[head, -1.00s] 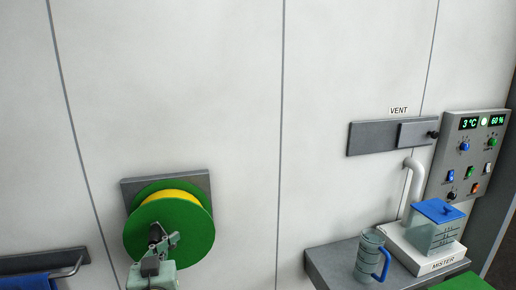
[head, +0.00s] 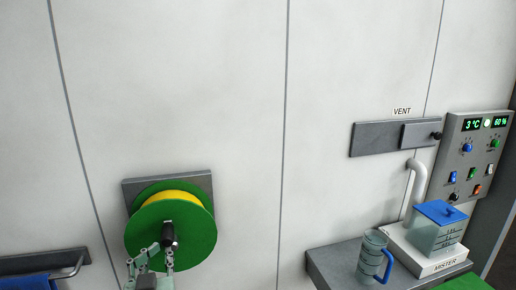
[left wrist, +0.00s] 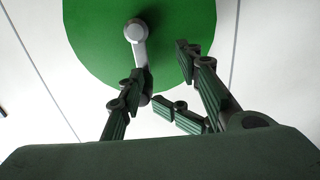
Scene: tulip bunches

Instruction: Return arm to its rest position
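A green reel (head: 205,232) with a yellow band wound on it (head: 168,195) is mounted on a grey wall plate (head: 130,192). A dark crank handle (head: 168,236) sticks out from its face. In the left wrist view the green reel face (left wrist: 85,45) fills the upper middle, with the grey crank (left wrist: 138,45) on it. My left gripper (head: 150,257) is just below the handle in the head view. Its fingers (left wrist: 160,72) are spread and hold nothing; whether one touches the crank I cannot tell. My right gripper is not in view.
A grey shelf (head: 322,265) at lower right holds a clear jug (head: 370,255) and a white mister (head: 405,243) with a blue-lidded tank (head: 437,232). A control panel (head: 475,150) and vent slide (head: 378,139) are on the wall. A rail with blue cloth (head: 25,282) is at lower left.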

